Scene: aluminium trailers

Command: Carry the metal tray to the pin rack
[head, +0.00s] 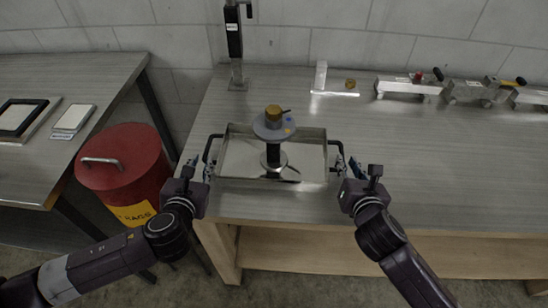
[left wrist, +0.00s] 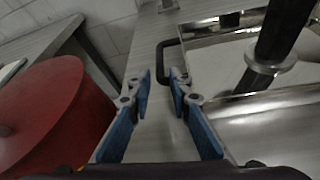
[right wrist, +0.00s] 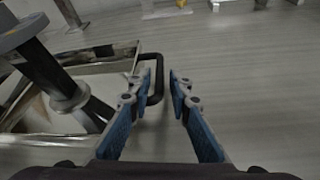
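The shallow metal tray (head: 235,158) lies on the metal workbench, with a black handle at each short side. A dark post with a grey disc and brass knob (head: 272,122) stands upright in it. My left gripper (head: 194,163) is open at the left handle (left wrist: 161,62), which shows between its fingertips in the left wrist view. My right gripper (head: 346,166) is open at the right handle (right wrist: 160,75), which shows between its fingertips, close to the left one. Neither gripper is closed on a handle. I cannot tell which thing is the pin rack.
Metal fixtures (head: 408,87) stand along the back right of the bench (head: 430,150). A clear block on a bright plate (head: 335,93) and a black upright stand (head: 235,45) are behind the tray. A red bin (head: 125,165) stands left, beside another table (head: 60,80). The bench right of the tray is clear.

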